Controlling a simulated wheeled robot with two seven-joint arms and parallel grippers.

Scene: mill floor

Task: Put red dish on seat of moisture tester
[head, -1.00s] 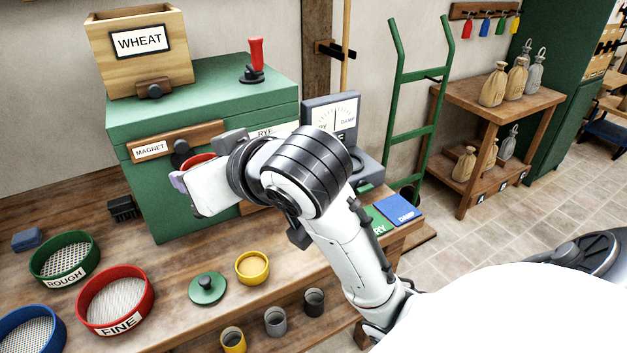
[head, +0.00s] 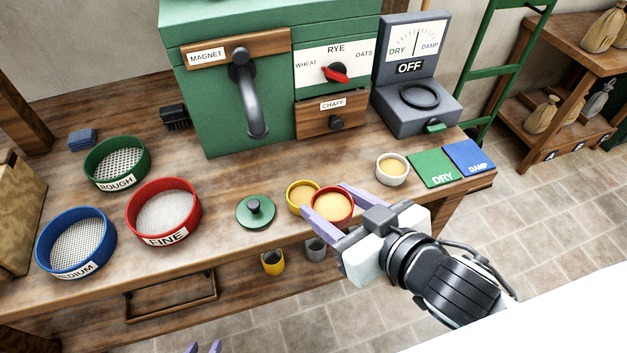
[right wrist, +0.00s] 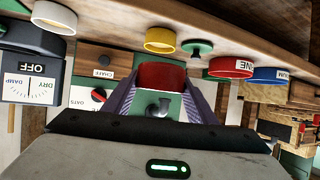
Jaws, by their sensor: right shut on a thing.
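The red dish (head: 332,206), filled with pale grain, is between the fingers of my right gripper (head: 336,203), which is shut on it. It also shows in the right wrist view (right wrist: 161,76), upright in the head view. It overlaps the yellow dish (head: 297,194) in the head view. The grey moisture tester (head: 408,119) stands at the back right of the bench, its dial above an OFF sign. Its round seat (head: 420,96) is empty, beyond and right of my right gripper. Fingertips of my left gripper (head: 203,348) show apart at the bottom edge; the rest is out of frame.
A white dish (head: 392,169) of grain stands before the tester, beside the green DRY card (head: 432,168) and blue DAMP card (head: 470,157). A green lid (head: 255,212) and several sieves lie to the left. The green mill (head: 205,110) stands behind.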

